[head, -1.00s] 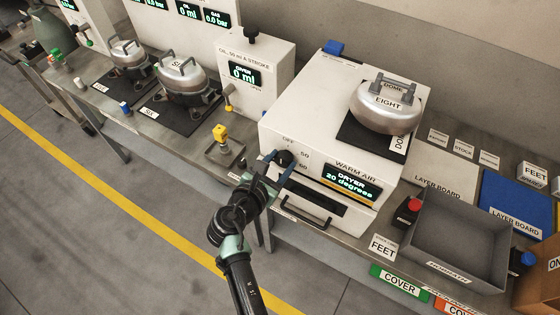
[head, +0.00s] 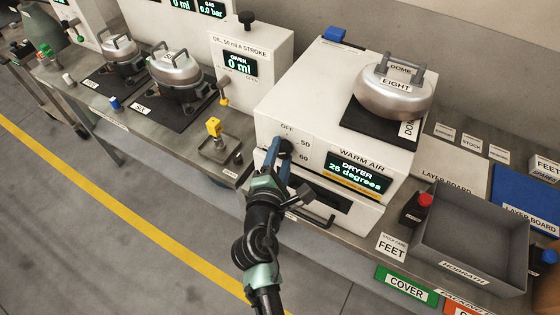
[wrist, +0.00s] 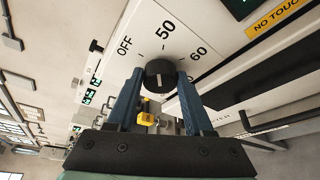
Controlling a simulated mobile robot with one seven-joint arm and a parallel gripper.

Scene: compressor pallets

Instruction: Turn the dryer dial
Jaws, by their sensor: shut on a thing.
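The dryer (head: 300,105) is a white box on the bench with OFF, 50 and 60 marked on its front. Its display (head: 356,175) reads 25 degrees. The black dial (wrist: 160,74) sits among these marks, with its white pointer line aimed up near the 50 in the wrist view. My gripper (head: 281,152) is shut on the dial, one blue finger on each side of it in the wrist view (wrist: 158,84). In the head view the fingers and arm partly hide the dial.
A metal dome marked EIGHT (head: 394,90) sits on top of the dryer. A drawer handle (head: 312,217) sticks out below the dial, close to my arm.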

